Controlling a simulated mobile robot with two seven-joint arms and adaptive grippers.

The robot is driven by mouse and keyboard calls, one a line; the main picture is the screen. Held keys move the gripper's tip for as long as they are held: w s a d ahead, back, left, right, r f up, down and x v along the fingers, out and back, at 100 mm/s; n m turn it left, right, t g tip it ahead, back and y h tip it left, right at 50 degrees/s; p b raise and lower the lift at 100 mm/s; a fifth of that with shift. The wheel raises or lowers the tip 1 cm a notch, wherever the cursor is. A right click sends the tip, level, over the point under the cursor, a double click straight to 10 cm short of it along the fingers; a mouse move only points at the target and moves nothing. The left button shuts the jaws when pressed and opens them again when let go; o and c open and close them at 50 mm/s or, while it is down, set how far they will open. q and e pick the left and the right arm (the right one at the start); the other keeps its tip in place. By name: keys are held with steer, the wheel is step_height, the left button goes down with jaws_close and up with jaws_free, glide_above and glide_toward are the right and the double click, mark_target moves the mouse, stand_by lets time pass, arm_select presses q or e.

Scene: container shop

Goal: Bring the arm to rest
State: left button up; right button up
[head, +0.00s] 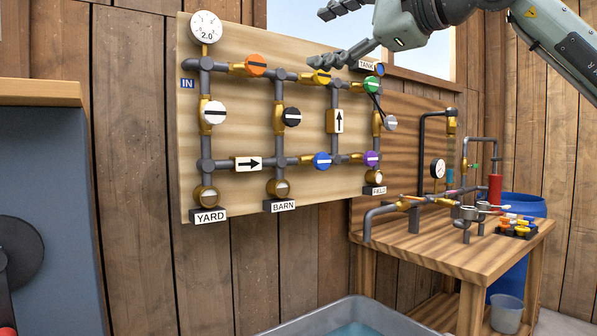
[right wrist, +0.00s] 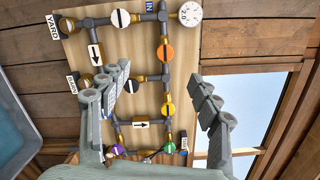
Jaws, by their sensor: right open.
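My right arm (head: 560,50) comes in from the upper right in the head view. Its gripper (head: 318,39) is open, its fingers pointing left in front of the upper part of the pipe board (head: 240,190). Nothing shows between the fingers. In the right wrist view the two fingers of the gripper (right wrist: 162,78) stand wide apart, with the board and its valves seen between and beyond them. I cannot tell the exact gap between the fingers and the board; no contact is clear. My left gripper does not show.
The board carries a gauge (head: 206,27) and several coloured valves, such as an orange one (head: 256,65) and a yellow one (head: 321,77). A wooden workbench (head: 455,255) with pipework stands right. A grey water trough (head: 350,306) is below. A blue cabinet (head: 45,190) stands left.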

steer(key=w+a+f+m+g+y, duration=0.1)
steer(key=a+f+m+g+y, duration=0.1)
steer(key=a+f+m+y, duration=0.3)
steer(key=a+f+m+g+y, duration=0.2)
steer(key=f+m+y, duration=0.15)
steer(key=f, duration=0.35)
steer(key=w+d+f+m+t+h, duration=0.4)
steer(key=d+f+m+t+h, duration=0.25)
steer(key=m, duration=0.55)
steer(key=w+d+f+m+t+h, duration=0.4)
steer(key=d+f+m+t, duration=0.25)
steer(key=f+m, duration=0.4)
steer(key=d+f+m+g+h, duration=0.2)
steer(key=d+f+m+h, duration=0.3)
steer(key=f+m, duration=0.45)
steer(key=d+f+m+g+h, duration=0.1)
steer(key=d+f+m+h, duration=0.45)
steer(key=f, duration=0.65)
steer(key=s+d+f+m+g+h, duration=0.1)
steer(key=s+d+f+m+g, duration=0.45)
steer(key=f, duration=0.85)
steer(key=s+f+m+g+h, duration=0.2)
steer(key=s+f+g, duration=0.2)
steer(key=s+f, duration=0.7)
steer(key=s+f+m+g+y, duration=0.2)
steer(key=s+f+m+g, duration=0.2)
steer(key=s+f, duration=1.2)
steer(key=s+g, duration=0.3)
steer(key=s, duration=0.1)
steer(key=shift+a, duration=0.15)
